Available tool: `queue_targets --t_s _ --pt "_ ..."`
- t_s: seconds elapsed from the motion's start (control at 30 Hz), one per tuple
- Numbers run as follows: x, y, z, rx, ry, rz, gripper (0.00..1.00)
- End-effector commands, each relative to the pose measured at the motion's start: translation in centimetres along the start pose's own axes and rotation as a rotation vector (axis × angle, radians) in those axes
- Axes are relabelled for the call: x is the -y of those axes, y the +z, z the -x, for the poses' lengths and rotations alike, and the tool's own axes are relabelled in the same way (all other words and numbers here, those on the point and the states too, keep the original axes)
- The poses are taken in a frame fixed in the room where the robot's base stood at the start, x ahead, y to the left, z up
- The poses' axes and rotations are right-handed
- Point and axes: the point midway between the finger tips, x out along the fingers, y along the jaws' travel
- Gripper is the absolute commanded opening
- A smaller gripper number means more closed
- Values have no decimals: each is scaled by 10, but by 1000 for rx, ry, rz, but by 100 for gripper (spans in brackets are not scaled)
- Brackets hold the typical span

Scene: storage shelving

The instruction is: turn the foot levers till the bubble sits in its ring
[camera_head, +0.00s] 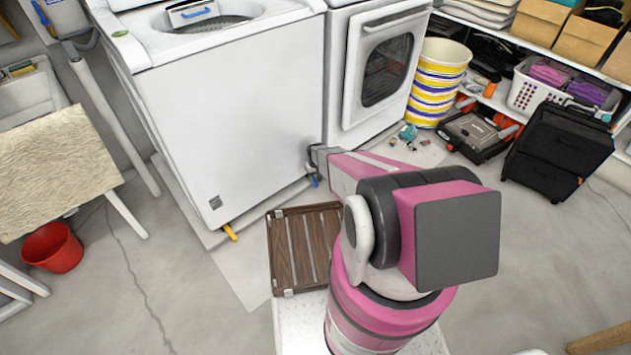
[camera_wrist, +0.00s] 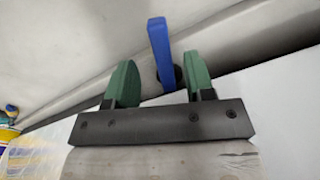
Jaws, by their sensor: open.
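The white washer (camera_head: 235,120) stands at the centre left in the head view. A yellow foot lever (camera_head: 230,232) sticks out under its front left corner. A blue foot lever (camera_head: 315,181) is low at its front right corner. A white and blue level (camera_head: 192,13) lies on the washer's top; its bubble and ring are too small to make out. My gripper (camera_head: 314,158) is at the front right corner. In the wrist view my gripper (camera_wrist: 160,80) is open, its two green fingers apart on either side of the blue lever (camera_wrist: 160,50), with gaps showing.
A white dryer (camera_head: 340,95) stands right of the washer. A red bucket (camera_head: 52,248) and a table with a pale top (camera_head: 50,170) are at left.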

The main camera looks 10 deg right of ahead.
Motion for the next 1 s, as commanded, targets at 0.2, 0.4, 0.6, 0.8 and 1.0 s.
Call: queue_targets --t_s 0.2,0.4,0.6,0.8,1.0 --pt "0 2 44 -2 0 0 49" --pt "0 1 63 0 0 0 49" --pt "0 0 64 0 0 0 49" --pt "1 5 74 -1 0 -3 49" --pt "7 41 153 -4 1 -31 49"
